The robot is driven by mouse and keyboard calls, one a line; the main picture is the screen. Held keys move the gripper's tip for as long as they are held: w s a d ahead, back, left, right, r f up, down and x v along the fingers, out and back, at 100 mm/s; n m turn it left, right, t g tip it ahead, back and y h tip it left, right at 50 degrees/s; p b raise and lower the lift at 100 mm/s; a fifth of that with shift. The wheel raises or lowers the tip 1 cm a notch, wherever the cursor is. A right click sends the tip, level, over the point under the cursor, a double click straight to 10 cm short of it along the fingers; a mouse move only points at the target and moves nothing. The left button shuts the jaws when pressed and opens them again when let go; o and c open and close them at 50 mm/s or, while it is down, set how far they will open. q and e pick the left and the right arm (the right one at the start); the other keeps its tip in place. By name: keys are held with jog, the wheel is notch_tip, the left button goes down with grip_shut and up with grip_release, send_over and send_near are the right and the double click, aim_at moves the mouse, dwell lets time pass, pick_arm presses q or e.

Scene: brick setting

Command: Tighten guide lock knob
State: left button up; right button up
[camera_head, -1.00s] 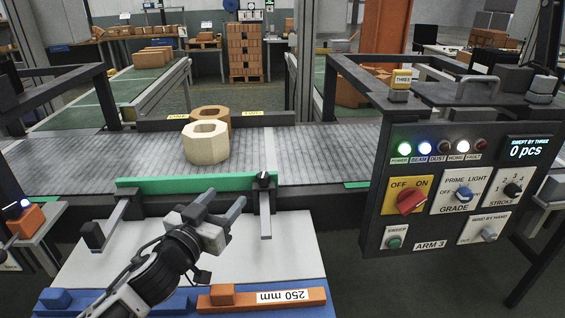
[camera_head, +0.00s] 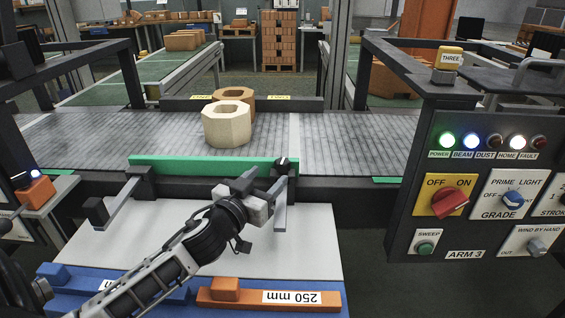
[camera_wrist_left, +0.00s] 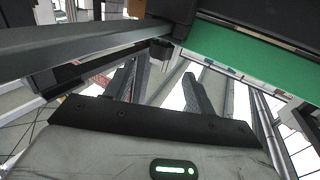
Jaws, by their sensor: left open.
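The guide is a green bar (camera_head: 215,168) along the near edge of the grey conveyor; it also shows in the left wrist view (camera_wrist_left: 245,55). A black lock knob (camera_head: 284,165) with a pale mark sits at its right end, above a grey slide bar (camera_head: 280,215). My left gripper (camera_head: 264,184) is open, its fingertips just left of and below the knob. In the left wrist view its two fingers (camera_wrist_left: 160,78) stand apart, with a small dark part (camera_wrist_left: 161,50) beyond them. I cannot tell whether they touch anything. My right gripper is not in view.
Two hollow blocks, one cream (camera_head: 227,125) and one orange-brown (camera_head: 247,98), stand on the conveyor (camera_head: 80,140). A control panel (camera_head: 480,225) rises at right. A blue block (camera_head: 60,275) and an orange 250 mm block (camera_head: 245,296) lie in front of the white plate (camera_head: 180,255).

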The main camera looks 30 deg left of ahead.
aim_at(279, 165)
pick_arm(q)
jog(key=w, duration=0.8)
jog(key=shift+a, duration=0.35)
jog(key=shift+c, duration=0.3)
jog(key=c, duration=0.9)
